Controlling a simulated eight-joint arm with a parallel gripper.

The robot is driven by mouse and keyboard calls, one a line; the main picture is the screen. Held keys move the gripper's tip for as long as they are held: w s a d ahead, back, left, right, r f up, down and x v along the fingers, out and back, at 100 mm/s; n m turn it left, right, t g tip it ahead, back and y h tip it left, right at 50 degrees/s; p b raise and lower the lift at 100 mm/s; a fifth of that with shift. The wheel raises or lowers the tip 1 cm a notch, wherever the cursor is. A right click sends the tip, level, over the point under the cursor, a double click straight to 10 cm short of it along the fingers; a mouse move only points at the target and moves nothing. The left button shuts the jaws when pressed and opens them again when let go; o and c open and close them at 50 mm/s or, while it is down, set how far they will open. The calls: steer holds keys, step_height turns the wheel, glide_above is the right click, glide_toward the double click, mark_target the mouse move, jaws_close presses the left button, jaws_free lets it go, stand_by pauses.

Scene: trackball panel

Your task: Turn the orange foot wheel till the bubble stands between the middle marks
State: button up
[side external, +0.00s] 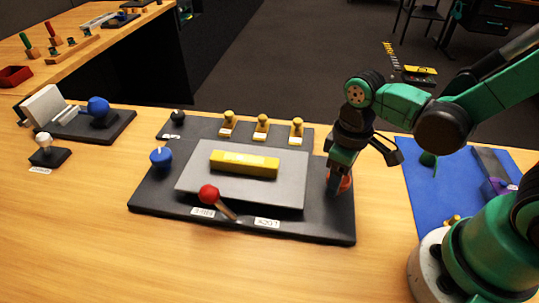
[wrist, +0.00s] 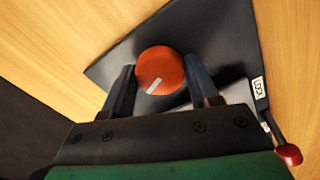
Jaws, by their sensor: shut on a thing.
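The orange foot wheel (wrist: 160,70) is a round knob with a pale pointer mark, on the right end of the black base (side external: 325,231). My gripper (wrist: 161,84) is around the wheel with one finger on each side, shut on it. In the side view my gripper (side external: 338,180) points down and hides most of the wheel (side external: 346,184). A yellow level (side external: 244,163) lies on the grey plate (side external: 245,196). Its bubble and marks are too small to tell. A blue knob (side external: 161,157) is at the base's left end.
A red-knobbed lever (side external: 209,194) stands at the plate's front by two labels, one reading LOCK (wrist: 258,86). Several yellow knobs (side external: 261,127) stand behind the plate. A blue mat (side external: 432,190) with objects lies on the right. The table front is clear.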

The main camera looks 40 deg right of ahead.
steer(key=m, duration=0.4)
steer(key=shift+m, duration=2)
steer(key=o, duration=1.2)
steer(key=shift+o, duration=0.2)
steer(key=shift+r, duration=2.8)
